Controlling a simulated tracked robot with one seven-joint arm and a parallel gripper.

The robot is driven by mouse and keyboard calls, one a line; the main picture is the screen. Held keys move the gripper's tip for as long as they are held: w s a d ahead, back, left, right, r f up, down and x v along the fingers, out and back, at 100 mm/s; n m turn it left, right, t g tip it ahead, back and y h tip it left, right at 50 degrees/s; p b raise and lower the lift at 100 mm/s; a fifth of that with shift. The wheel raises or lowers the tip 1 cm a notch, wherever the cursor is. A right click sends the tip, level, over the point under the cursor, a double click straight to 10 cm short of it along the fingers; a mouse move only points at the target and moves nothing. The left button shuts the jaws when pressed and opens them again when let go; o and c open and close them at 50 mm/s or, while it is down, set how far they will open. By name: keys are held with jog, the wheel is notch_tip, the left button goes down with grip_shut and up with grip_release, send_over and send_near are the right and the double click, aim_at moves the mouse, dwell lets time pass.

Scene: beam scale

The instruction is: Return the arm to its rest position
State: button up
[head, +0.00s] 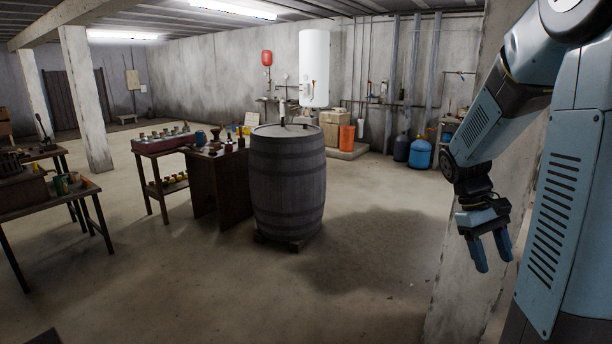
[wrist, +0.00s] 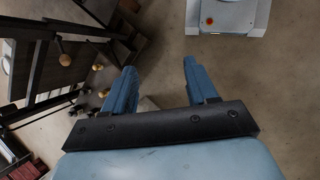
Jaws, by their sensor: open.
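My gripper (head: 491,262) hangs from my bent blue arm at the right of the head view, fingers pointing down. Its two blue fingers are apart with nothing between them. In the wrist view the gripper (wrist: 159,68) shows both fingers spread over bare concrete floor. It touches no object that I can see.
A dark barrel (head: 287,185) stands mid-room, with a wooden desk (head: 218,186) beside it and a worktable (head: 30,208) at the left. A pale wall or pillar (head: 462,250) is close behind my gripper. Open floor (head: 370,270) lies between barrel and arm.

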jog(key=s+a+r+m+t+y, duration=0.1)
jog(key=s+a+r+t, duration=0.4)
jog(key=a, duration=0.3)
jog(key=s+a+r+t+y, duration=0.2)
jog(key=s+a+r+t, duration=0.3)
jog(key=a, duration=0.4)
jog(key=shift+r+m, duration=0.4)
jog(key=shift+r, duration=0.5)
jog(key=shift+c, duration=0.2)
